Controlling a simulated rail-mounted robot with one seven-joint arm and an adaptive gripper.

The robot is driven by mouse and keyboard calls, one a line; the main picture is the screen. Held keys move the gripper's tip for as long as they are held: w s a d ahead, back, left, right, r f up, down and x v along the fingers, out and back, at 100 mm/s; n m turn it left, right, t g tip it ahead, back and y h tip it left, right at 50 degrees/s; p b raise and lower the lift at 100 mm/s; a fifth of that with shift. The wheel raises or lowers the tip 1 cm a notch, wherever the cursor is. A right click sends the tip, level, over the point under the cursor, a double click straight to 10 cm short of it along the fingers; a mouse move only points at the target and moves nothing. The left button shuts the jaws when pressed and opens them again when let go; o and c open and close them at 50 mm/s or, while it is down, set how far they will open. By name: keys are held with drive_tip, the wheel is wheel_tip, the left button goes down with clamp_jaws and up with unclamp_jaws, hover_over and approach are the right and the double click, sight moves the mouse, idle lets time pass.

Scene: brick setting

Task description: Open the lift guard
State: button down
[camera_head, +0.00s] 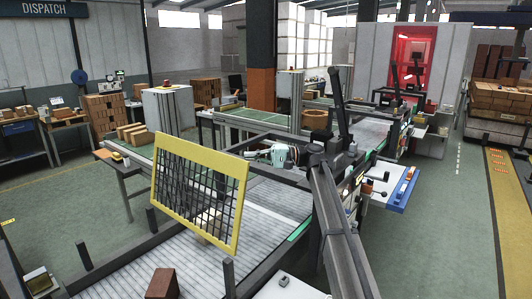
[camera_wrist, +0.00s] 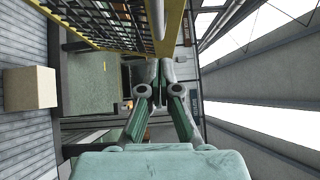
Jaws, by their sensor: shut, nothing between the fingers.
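The lift guard (camera_head: 243,205) is a yellow-framed black mesh panel, standing tilted over the roller conveyor in the head view. In the wrist view its yellow frame (camera_wrist: 169,38) runs down from the top, with the mesh to its left. My gripper (camera_head: 262,153) is pale green, just right of the guard's upper right corner in the head view. In the wrist view my gripper (camera_wrist: 160,72) has its fingers together at the tips, close to the lower end of the yellow bar. I cannot tell whether they touch it. Nothing shows between the fingers.
A pale block sits on the rollers behind the mesh and shows in the wrist view (camera_wrist: 29,88). A brown brick (camera_head: 163,284) is on the near conveyor. A side table with bricks (camera_head: 133,135) stands left. Open green floor (camera_head: 80,195) lies further left.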

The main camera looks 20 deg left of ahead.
sight(224, 158)
drive_tip(key=s, duration=0.1)
drive_tip(key=s+a+p, duration=0.1)
drive_tip(key=s, duration=0.1)
drive_tip(key=shift+s+a+r, duration=0.15)
drive_tip(key=shift+s+a, duration=0.2)
drive_tip(key=shift+n+h, duration=0.4)
drive_tip(key=shift+n, duration=0.1)
drive_tip(key=s+r, duration=0.1)
drive_tip(key=s, duration=0.1)
drive_tip(key=s+a+r, duration=0.1)
drive_tip(key=s, duration=0.1)
drive_tip(key=s+a+r+b, duration=0.1)
drive_tip(key=s, duration=0.1)
drive_tip(key=shift+s+a, duration=0.1)
drive_tip(key=shift+a, duration=0.15)
